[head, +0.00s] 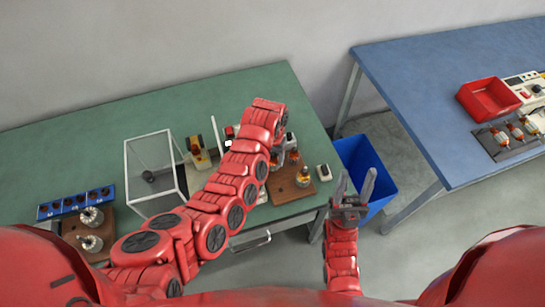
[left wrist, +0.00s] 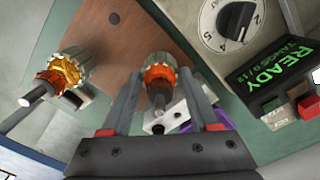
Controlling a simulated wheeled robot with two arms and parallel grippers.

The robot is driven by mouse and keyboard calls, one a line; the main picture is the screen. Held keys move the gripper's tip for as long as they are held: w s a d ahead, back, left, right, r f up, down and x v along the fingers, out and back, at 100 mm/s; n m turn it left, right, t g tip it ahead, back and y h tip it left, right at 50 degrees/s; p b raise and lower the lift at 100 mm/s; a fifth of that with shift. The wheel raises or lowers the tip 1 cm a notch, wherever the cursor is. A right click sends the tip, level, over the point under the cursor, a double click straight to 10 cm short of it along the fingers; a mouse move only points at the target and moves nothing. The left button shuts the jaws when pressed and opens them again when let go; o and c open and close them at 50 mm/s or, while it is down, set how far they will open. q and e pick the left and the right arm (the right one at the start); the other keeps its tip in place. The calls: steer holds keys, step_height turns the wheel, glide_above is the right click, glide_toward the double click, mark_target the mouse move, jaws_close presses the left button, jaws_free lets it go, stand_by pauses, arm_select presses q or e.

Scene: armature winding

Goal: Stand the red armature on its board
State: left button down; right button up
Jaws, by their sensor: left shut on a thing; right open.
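The red armature (left wrist: 158,78), with orange-red windings and a greenish slotted core, sits between the fingers of my left gripper (left wrist: 161,88) in the left wrist view. The gripper is shut on it, and its dark shaft points toward the camera. The brown board (left wrist: 110,38) lies behind it, with a dark round spot on it. I cannot tell whether the armature touches the board. A yellow-wound armature (left wrist: 62,72) is to the left. In the head view the board (head: 283,193) is partly covered by my left arm. My right gripper (head: 355,190) is open and empty.
A tester with a dial and a green READY display (left wrist: 270,65) stands close at the right in the wrist view. A clear case (head: 150,170) and a blue tray (head: 75,203) are left on the green table. A blue bin (head: 365,160) is beyond my right gripper.

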arm_select(q)
steer(key=shift+c, duration=0.3)
jaws_free()
steer(key=shift+r, duration=0.1)
steer(key=shift+r+p, duration=1.3)
steer(key=shift+r, duration=0.85)
